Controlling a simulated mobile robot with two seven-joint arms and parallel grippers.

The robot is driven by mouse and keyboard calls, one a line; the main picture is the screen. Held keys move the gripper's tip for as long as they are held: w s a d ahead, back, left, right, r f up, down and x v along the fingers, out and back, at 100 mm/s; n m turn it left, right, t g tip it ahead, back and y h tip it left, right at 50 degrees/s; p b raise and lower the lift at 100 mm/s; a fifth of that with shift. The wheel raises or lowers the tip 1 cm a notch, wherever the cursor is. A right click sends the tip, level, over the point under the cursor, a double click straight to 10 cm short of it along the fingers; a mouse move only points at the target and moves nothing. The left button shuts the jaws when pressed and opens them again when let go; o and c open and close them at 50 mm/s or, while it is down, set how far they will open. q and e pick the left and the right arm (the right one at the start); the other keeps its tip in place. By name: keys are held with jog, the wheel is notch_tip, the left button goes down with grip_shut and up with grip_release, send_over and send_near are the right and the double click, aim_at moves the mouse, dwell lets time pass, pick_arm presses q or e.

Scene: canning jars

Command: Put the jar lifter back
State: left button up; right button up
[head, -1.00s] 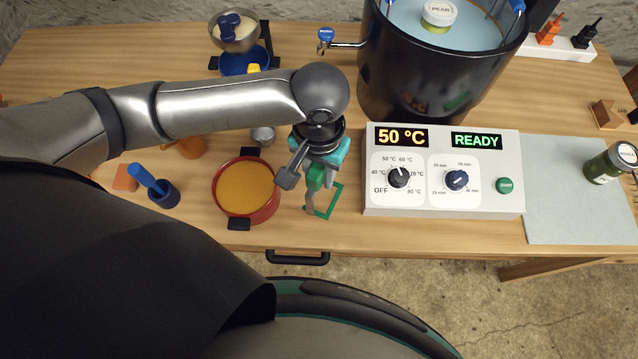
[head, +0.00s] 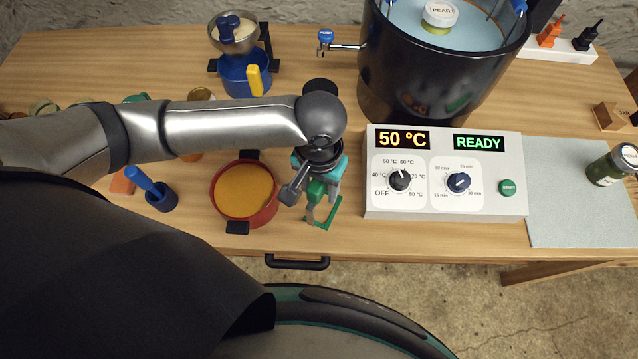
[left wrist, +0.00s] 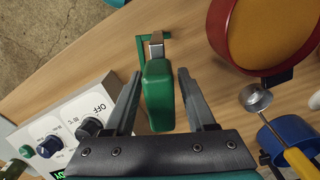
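The jar lifter shows its green handle (left wrist: 159,95) and a grey metal end (left wrist: 156,44) in the left wrist view. That end is at the green frame (left wrist: 141,55) on the table; whether it rests on the table is hard to tell. In the head view the green frame (head: 333,217) lies between the red pot and the control box. My left gripper (left wrist: 160,75) is open, with one finger on each side of the handle and gaps showing. From the head, the gripper (head: 318,205) partly hides the lifter. My right gripper is not in view.
The red pot (head: 270,208) stands close left of my gripper, and the control box (head: 445,205) close right. A black canner (head: 430,75), a blue strainer base (head: 235,75) and a ladle (left wrist: 255,97) are nearby. The table's front edge is just below the frame.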

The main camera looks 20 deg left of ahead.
pick_arm(q)
jog(key=shift+o, duration=0.3)
jog(key=shift+r, duration=0.1)
notch_tip(320, 180, up, 12)
jog(key=p, duration=0.3)
jog(key=shift+r, duration=0.1)
dwell(1.3)
